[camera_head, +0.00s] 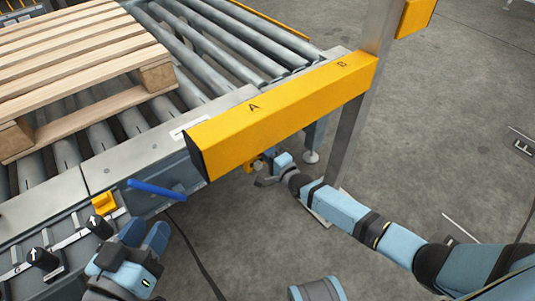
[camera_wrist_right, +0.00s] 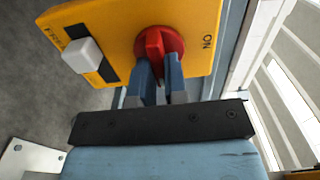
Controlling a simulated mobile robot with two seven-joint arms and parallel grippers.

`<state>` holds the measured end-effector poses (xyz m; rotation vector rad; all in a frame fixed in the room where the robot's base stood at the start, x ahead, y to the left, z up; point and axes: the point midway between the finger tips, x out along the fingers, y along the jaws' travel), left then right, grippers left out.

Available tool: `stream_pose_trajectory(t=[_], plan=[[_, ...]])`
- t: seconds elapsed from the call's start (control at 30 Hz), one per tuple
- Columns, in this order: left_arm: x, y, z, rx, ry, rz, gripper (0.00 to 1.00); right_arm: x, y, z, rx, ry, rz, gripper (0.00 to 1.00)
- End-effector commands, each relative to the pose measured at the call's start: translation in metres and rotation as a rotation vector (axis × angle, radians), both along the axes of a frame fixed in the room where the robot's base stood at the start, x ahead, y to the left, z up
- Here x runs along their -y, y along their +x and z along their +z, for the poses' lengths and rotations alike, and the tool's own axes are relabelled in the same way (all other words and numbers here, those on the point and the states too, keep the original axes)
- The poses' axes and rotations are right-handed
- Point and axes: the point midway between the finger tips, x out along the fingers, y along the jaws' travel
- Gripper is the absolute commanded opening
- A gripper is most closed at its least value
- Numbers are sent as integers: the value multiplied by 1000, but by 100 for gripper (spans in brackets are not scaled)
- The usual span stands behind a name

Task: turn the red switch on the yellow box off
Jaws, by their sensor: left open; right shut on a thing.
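The yellow box (camera_wrist_right: 120,18) fills the top of the right wrist view. On it are a red rotary switch (camera_wrist_right: 172,42), an "ON" label to the right of the switch and a white button on a black plate to the left. My right gripper (camera_wrist_right: 160,72) is shut on the switch's red handle, one blue finger on each side. In the head view my right gripper (camera_head: 270,175) is below the long yellow beam, which hides most of the box. My left gripper (camera_head: 144,236) is open and empty beside the conveyor's side rail.
The yellow beam (camera_head: 285,112), marked A and B, runs above my right gripper to a grey post (camera_head: 358,115). A wooden pallet (camera_head: 75,60) lies on the conveyor rollers. A blue lever (camera_head: 157,189) and black knobs (camera_head: 42,259) are near my left gripper. Floor at right is mostly open.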

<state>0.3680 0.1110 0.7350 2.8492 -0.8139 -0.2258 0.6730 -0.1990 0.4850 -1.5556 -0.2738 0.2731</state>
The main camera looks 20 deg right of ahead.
Motion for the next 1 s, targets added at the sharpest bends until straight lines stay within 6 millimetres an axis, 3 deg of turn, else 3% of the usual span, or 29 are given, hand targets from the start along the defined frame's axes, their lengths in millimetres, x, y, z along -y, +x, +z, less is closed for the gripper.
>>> stream_pose_trajectory(t=[0.5,0.53,0.63,1.0], plan=[[0,2,2,2,-6,2,43,0,0,0,-7,18,0,0],[1,2,2,3,-6,3,43,0,0,0,-7,18,0,18],[1,2,3,3,-8,3,43,0,0,0,-7,18,0,39],[0,0,5,1,-10,5,43,2,-7,0,-8,16,0,39]])
